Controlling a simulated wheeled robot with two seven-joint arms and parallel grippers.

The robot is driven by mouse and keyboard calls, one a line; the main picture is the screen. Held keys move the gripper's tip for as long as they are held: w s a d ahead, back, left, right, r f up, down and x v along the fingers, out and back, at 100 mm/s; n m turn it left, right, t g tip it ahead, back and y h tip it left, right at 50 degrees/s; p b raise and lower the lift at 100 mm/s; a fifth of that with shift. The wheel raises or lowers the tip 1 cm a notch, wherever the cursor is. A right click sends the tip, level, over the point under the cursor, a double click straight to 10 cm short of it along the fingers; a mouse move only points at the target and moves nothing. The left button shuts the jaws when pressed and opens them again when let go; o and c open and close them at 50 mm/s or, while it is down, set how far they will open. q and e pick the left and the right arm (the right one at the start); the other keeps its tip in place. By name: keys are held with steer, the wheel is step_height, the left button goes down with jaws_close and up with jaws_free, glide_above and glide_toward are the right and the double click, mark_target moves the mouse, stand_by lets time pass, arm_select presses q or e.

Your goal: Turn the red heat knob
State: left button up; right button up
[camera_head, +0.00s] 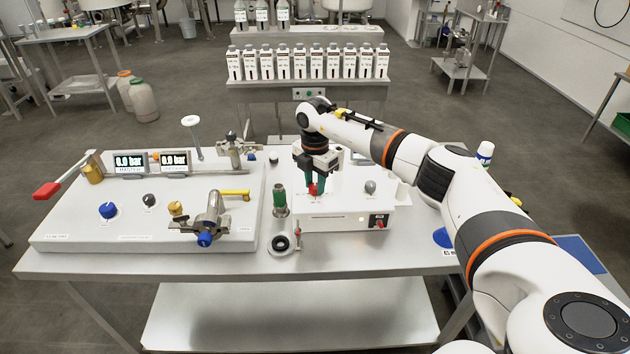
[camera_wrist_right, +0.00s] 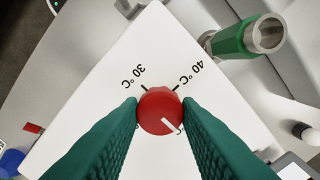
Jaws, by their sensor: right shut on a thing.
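The red heat knob (camera_wrist_right: 159,111) sits on top of a white box (camera_head: 345,215) on the steel table. In the right wrist view it lies between the two green fingers of my right gripper (camera_wrist_right: 160,115), which are shut on its sides. The white mark on the knob points to the lower right in that view. The printed labels 30 °C and 40 °C show beyond the knob, and a third label is mostly hidden. In the head view my right gripper (camera_head: 314,187) points down over the knob (camera_head: 314,189). My left gripper is not in view.
A green-topped metal fitting (camera_head: 280,200) stands just left of the box. A grey knob (camera_head: 370,187) and a red switch (camera_head: 379,222) are on the box's right side. A white panel (camera_head: 150,215) with displays, a blue knob (camera_head: 107,210) and valves fills the table's left. Bottles (camera_head: 300,65) stand behind.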

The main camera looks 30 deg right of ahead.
mark_target(315, 186)
steer(key=shift+r, duration=0.1)
steer(key=o, duration=1)
steer(key=shift+c, duration=0.2)
step_height(315, 186, up, 12)
steer(key=b, duration=0.3)
steer(key=shift+b, duration=0.3)
